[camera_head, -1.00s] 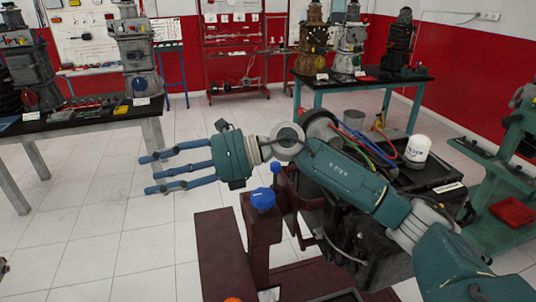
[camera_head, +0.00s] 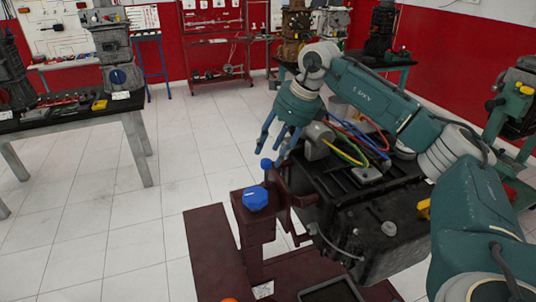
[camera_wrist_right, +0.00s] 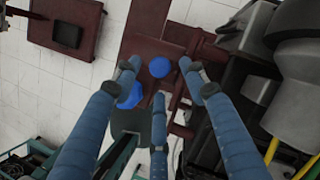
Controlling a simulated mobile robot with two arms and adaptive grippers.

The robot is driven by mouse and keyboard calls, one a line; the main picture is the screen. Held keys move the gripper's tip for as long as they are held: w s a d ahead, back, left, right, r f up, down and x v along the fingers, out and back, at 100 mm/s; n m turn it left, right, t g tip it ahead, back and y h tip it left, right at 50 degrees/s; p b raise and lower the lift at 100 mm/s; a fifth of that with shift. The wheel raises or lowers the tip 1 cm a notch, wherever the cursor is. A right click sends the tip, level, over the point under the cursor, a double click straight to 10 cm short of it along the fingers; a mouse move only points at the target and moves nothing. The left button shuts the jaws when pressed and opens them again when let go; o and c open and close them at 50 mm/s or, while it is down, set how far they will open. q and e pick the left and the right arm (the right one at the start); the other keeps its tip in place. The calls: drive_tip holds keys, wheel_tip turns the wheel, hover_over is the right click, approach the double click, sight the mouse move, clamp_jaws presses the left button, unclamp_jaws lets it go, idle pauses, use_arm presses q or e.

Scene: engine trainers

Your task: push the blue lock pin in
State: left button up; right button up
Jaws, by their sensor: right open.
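A small blue ball-topped pin (camera_head: 266,163) stands on the dark red stand, and a larger blue knob (camera_head: 255,198) tops a post nearer to me. The small one looks like the lock pin. My right gripper (camera_head: 273,149) is open, its blue fingers pointing down just above and beside the small pin. In the right wrist view, the open fingers (camera_wrist_right: 158,78) surround a round blue ball (camera_wrist_right: 159,67). A second blue piece (camera_wrist_right: 130,95) is partly hidden by the left finger. I cannot tell which is which there, nor whether a finger touches. My left gripper is out of view.
A black engine (camera_head: 370,215) with coloured hoses stands right of the pin, close to my right arm. The dark red stand (camera_head: 212,255) spreads below. A table (camera_head: 75,116) with engine parts is at left. The tiled floor between is clear.

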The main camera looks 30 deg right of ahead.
sight(266, 160)
drive_tip(key=shift+x, duration=1.75)
drive_tip(key=shift+r, duration=0.1)
clamp_jaws()
